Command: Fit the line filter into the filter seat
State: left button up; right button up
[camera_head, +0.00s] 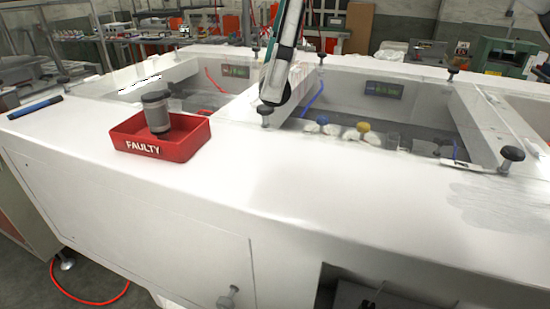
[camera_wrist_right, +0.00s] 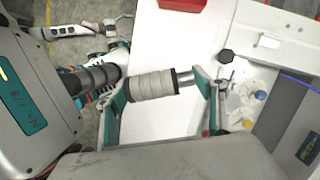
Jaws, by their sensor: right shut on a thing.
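In the wrist view my right gripper (camera_wrist_right: 165,88) is shut on the line filter (camera_wrist_right: 152,86), a pale ribbed cylinder with dark end bands and a metal stub on its right. The filter lies crosswise between the teal fingers, above the white bench. In the head view my right arm (camera_head: 287,45) comes down from the top centre, its dark lower end over the divider between two basins; the held filter is not clear there. I cannot make out the filter seat for certain.
A red tray marked FAULTY (camera_head: 185,148) holds a grey cylinder (camera_head: 156,112). The right basin (camera_head: 340,90) has a blue knob (camera_head: 322,120) and a yellow knob (camera_head: 363,127). Black knobs (camera_head: 512,154) stand on the rim. A blue marker (camera_head: 36,107) lies left.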

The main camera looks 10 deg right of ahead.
aim_at(268, 170)
notch_tip(268, 170, down, 14)
jog(key=shift+r+b, duration=0.2)
jog(key=shift+b, duration=0.4)
jog(key=shift+f, duration=0.1)
jog(key=o, duration=1.1)
jog(key=p+v, duration=0.1)
jog(key=v, duration=1.1)
